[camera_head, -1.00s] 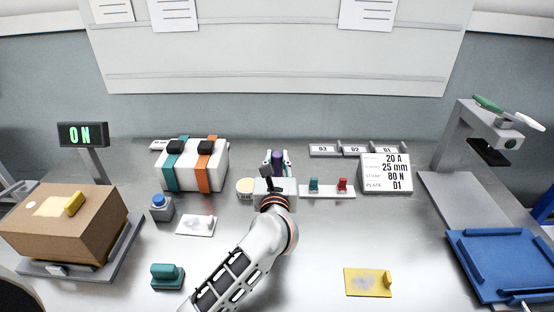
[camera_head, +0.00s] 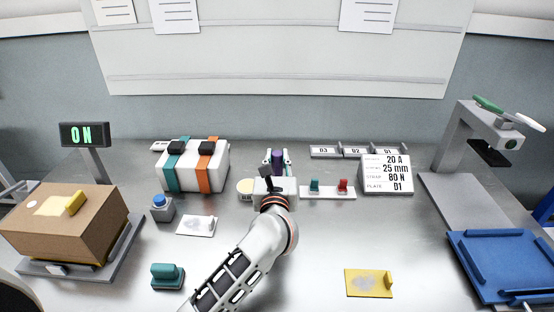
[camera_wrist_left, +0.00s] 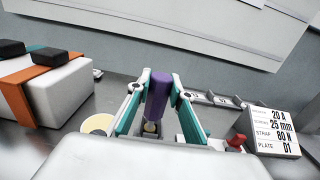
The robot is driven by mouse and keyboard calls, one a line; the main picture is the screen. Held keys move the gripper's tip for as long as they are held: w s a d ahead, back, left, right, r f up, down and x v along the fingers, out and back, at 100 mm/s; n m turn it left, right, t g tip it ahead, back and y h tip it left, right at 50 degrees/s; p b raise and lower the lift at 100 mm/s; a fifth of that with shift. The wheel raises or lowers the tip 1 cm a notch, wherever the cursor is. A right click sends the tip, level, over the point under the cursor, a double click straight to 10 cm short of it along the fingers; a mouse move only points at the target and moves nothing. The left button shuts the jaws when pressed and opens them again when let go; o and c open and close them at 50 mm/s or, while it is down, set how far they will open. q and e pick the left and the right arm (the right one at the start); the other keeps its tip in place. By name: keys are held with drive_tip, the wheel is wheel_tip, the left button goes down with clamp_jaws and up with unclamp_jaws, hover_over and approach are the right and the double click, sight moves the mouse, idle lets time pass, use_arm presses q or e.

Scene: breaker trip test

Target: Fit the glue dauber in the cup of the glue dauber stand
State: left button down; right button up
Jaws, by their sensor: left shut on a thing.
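The glue dauber, which I take to be the purple upright piece (camera_head: 278,157), stands between the fingers of my left gripper (camera_head: 277,163). In the left wrist view the purple dauber (camera_wrist_left: 159,88) is clasped by the teal-padded fingers of the left gripper (camera_wrist_left: 157,100). It looks close to upright, with a pale tip low between the fingers. I cannot make out the cup of the glue dauber stand; it may be hidden behind the gripper, so I cannot tell whether the dauber touches it. My right gripper is not in view.
A round cream-topped pot (camera_head: 245,186) is just left of the gripper. A white strip with teal and red pieces (camera_head: 327,192) lies just right. A strapped white box (camera_head: 187,178) stands further left, and a plate sign (camera_head: 386,176) right.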

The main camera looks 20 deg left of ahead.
sight(279, 171)
use_arm(q)
drive_tip(key=f, duration=0.3)
drive_tip(key=shift+s+d+f, duration=0.15)
drive_tip(key=shift+s+d, duration=0.1)
drive_tip(key=c, duration=1.7)
unclamp_jaws()
drive_tip(key=shift+s+f, duration=0.1)
drive_tip(key=shift+d, duration=0.1)
drive_tip(key=shift+s+d, duration=0.25)
drive_tip(key=shift+s, duration=0.4)
drive_tip(key=shift+s+d+r, duration=0.2)
drive_tip(key=shift+s+r, duration=0.4)
drive_tip(key=shift+s, duration=0.4)
drive_tip(key=shift+s+d+r, duration=0.15)
drive_tip(key=shift+s+r, duration=0.5)
drive_tip(key=shift+s, duration=0.3)
drive_tip(key=shift+s+d+r, duration=0.2)
drive_tip(key=shift+s+r, duration=0.4)
drive_tip(key=shift+s, duration=0.4)
